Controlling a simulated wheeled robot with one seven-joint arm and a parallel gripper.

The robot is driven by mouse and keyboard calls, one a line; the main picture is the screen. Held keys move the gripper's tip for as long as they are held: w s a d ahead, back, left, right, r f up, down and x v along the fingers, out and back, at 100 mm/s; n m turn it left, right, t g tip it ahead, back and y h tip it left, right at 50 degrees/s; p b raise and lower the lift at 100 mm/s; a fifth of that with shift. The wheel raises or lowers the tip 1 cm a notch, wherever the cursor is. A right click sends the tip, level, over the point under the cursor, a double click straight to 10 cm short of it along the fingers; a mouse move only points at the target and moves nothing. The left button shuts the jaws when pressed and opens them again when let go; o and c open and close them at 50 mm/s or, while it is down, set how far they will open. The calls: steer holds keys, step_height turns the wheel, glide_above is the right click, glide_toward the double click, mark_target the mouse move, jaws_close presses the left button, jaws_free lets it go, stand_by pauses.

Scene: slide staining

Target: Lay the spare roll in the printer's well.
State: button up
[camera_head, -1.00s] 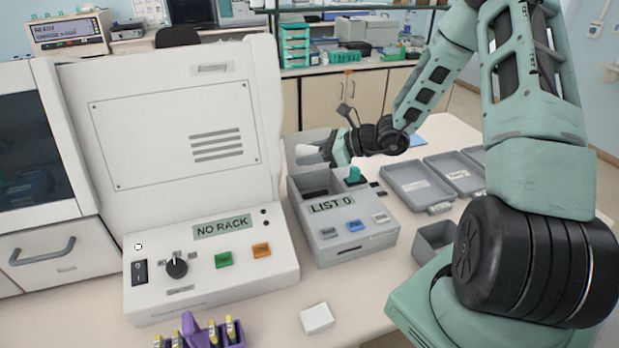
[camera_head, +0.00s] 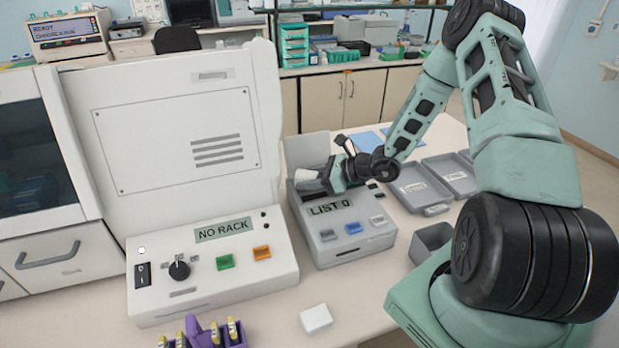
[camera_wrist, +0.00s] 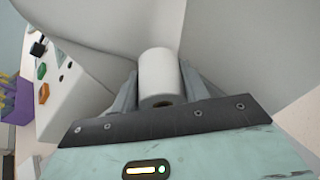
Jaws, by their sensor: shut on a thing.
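The spare roll (camera_wrist: 161,75) is a white paper cylinder, held between the two fingers of my gripper (camera_wrist: 163,88) in the wrist view. In the head view my gripper (camera_head: 327,178) is shut on the roll (camera_head: 305,175) at the top of the printer (camera_head: 347,243). The printer is a grey box with a "LIST 0" display and several buttons. Its lid (camera_head: 308,147) stands raised behind. The well is hidden behind my gripper and the roll, so I cannot tell whether the roll touches it.
A white machine (camera_head: 215,262) reading "NO RACK" stands close to the printer's left. Grey trays (camera_head: 418,190) and a small grey bin (camera_head: 432,243) lie to the right. A white block (camera_head: 316,318) and a purple rack (camera_head: 205,335) are in front.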

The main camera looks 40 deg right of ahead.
steer(key=shift+f+b, duration=0.35)
steer(key=shift+f, duration=0.1)
steer(key=shift+f, duration=0.1)
steer(key=o, duration=1)
